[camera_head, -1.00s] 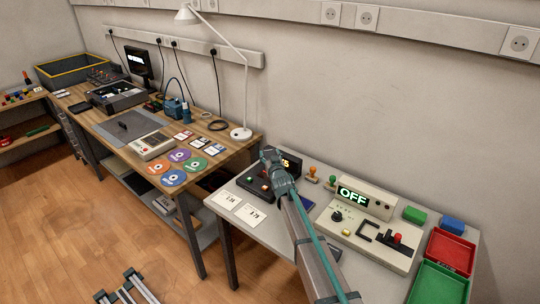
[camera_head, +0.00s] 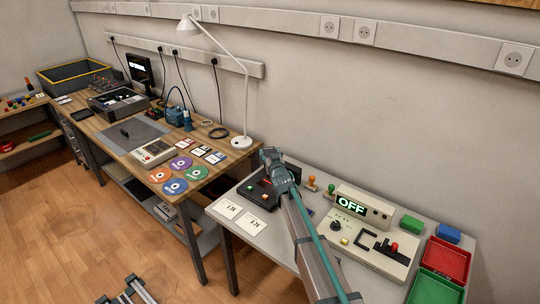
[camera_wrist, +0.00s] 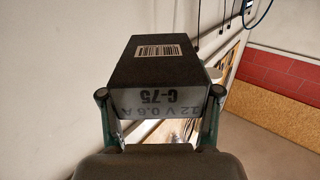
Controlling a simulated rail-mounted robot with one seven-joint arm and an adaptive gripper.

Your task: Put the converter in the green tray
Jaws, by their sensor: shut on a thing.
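My gripper (camera_wrist: 159,95) is shut on the converter (camera_wrist: 152,62), a dark box with a barcode label and a pale face marked "12 V 0.6 A C-75". One fingertip is on each side of it. The green tray (camera_head: 433,289) is at the table's front right corner, partly cut off by the frame, well to the right of my gripper.
A red tray (camera_head: 446,258) adjoins the green tray. A beige panel (camera_head: 380,247) and its "OFF" display (camera_head: 350,203) stand between my arm and the trays. A black device (camera_head: 258,193) and two cards (camera_head: 240,217) are at left.

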